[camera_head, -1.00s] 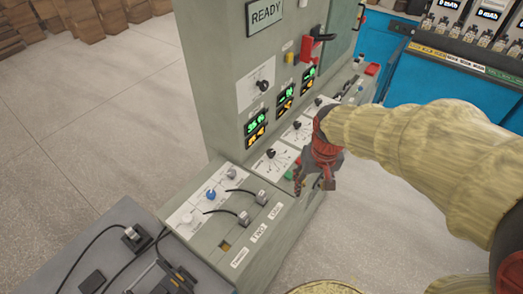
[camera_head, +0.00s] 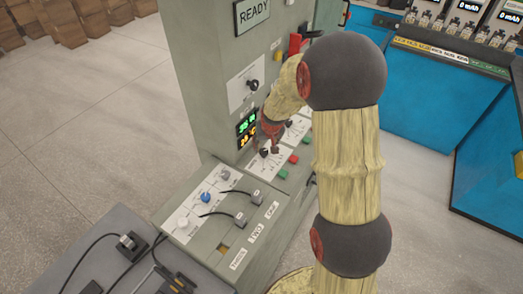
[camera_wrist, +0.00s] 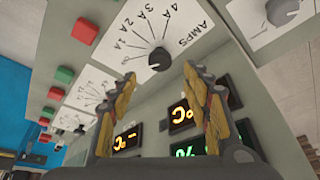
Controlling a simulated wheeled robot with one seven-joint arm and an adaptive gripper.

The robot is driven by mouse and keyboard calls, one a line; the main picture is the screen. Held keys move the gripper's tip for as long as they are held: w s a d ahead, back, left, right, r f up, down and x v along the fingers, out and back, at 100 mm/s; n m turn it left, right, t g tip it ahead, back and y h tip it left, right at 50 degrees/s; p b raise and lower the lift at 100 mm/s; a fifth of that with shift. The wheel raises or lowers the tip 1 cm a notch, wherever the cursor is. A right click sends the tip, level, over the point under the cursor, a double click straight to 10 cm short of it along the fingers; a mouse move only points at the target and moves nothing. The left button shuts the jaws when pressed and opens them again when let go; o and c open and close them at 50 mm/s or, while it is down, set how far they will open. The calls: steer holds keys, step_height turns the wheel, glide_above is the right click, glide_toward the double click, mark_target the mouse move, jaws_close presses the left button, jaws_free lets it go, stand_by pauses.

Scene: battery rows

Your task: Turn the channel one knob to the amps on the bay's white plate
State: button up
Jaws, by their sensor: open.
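A white dial plate marked AMPS (camera_wrist: 120,40) fills the upper middle of the wrist view, with figures from 1A to 4A. Its round black knob (camera_wrist: 159,59) sits just beyond and between my fingertips, apart from them. My gripper (camera_wrist: 160,75) is open and empty, its two yellow-padded fingers spread. In the head view my gripper (camera_head: 270,147) hangs over the nearest dial plate (camera_head: 262,165) on the console's sloped front, hiding part of it. I cannot read a channel number on this dial, nor the knob's pointer position. I cannot identify the bay's white plate.
Lit displays (camera_head: 246,128) stand on the upright panel close to my gripper, under another knob plate (camera_head: 246,84). Green (camera_head: 281,175) and red (camera_head: 294,158) buttons flank the dials. A lower shelf holds knobs, including a blue one (camera_head: 206,197), and cabled plugs (camera_head: 240,218).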

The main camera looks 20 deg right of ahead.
mark_target(263, 151)
steer(key=b+x, duration=0.1)
steer(key=x, duration=0.5)
steer(key=shift+f, duration=0.35)
steer(key=shift+c, duration=1)
steer(key=c, duration=0.9)
steer(key=shift+c, duration=0.2)
steer(key=shift+w+m+h+b, duration=0.1)
steer(key=shift+m+h+b, duration=0.2)
steer(key=shift+m+b, duration=0.25)
steer(key=m+b, duration=0.1)
steer(key=b, duration=0.1)
steer(key=m+b, duration=0.1)
steer(key=b, duration=0.2)
steer(key=shift+a+f+h, duration=0.1)
steer(key=shift+f+h, duration=0.2)
steer(key=m+g+b, duration=0.1)
steer(key=m+b, duration=0.1)
steer(key=b, duration=0.3)
steer(key=shift+r+h, duration=0.2)
steer(key=shift+h, duration=0.2)
steer(key=shift+r+m+b, duration=0.1)
steer(key=shift+m+b, duration=0.25)
steer(key=shift+m, duration=0.1)
